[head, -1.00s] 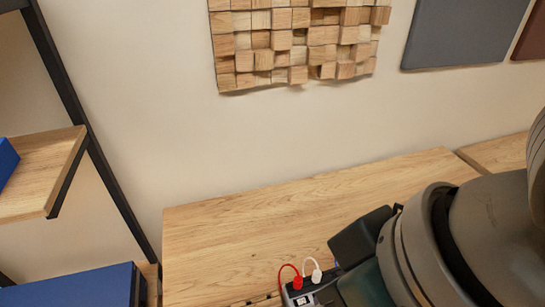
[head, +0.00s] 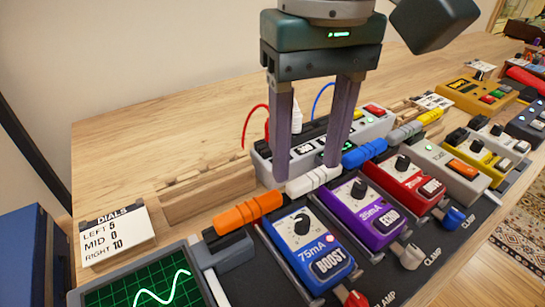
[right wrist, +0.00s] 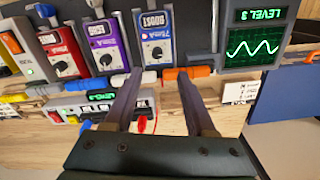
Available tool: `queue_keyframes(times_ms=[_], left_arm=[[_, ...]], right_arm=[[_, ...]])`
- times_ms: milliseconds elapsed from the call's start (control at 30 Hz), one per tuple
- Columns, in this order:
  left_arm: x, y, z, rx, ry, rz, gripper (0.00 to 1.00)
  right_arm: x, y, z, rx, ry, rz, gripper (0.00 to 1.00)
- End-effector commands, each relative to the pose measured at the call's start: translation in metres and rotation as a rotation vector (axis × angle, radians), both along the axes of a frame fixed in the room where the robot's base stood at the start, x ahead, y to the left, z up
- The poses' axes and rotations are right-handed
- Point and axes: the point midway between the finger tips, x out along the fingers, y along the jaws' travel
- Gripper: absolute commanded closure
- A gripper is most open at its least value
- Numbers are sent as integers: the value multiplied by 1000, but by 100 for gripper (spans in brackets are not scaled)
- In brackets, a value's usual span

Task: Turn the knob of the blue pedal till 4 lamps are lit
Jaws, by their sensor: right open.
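The blue pedal (head: 325,262), marked BOOST and 75mA, sits on the dark pedal board. Its black knob (head: 302,224) is uncovered in the head view; the knob also shows in the right wrist view (right wrist: 157,53). My right gripper (head: 307,172) points down with its two fingers apart and nothing between them. Its fingertips are behind the blue pedal, near the white and orange plugs, and apart from the knob. A screen (right wrist: 260,15) in the right wrist view reads LEVEL:3. A grey unit (head: 372,128) behind the pedals has small green lights. My left gripper is not in view.
A purple pedal (head: 372,212) and a red pedal (head: 408,180) stand close to the right of the blue one. A green wave screen (head: 140,290) is at the left. An orange plug (head: 248,212) lies behind the blue pedal. The wooden table's back left is clear.

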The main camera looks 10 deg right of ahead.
Motion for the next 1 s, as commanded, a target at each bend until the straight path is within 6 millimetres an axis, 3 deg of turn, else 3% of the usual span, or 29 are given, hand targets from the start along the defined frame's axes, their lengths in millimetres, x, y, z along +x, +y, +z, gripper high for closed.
queue_keyframes(times_ms=[167, 600, 767, 1000], left_arm=[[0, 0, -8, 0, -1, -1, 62], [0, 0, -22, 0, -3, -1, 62], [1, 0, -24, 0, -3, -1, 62], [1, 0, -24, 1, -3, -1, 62]], right_arm=[[2, -4, -12, -12, 4, -18, 44], [2, -3, -88, -10, 2, -14, 44], [2, -3, -100, -10, 1, -13, 44], [2, -3, -101, -10, 0, -12, 44]])
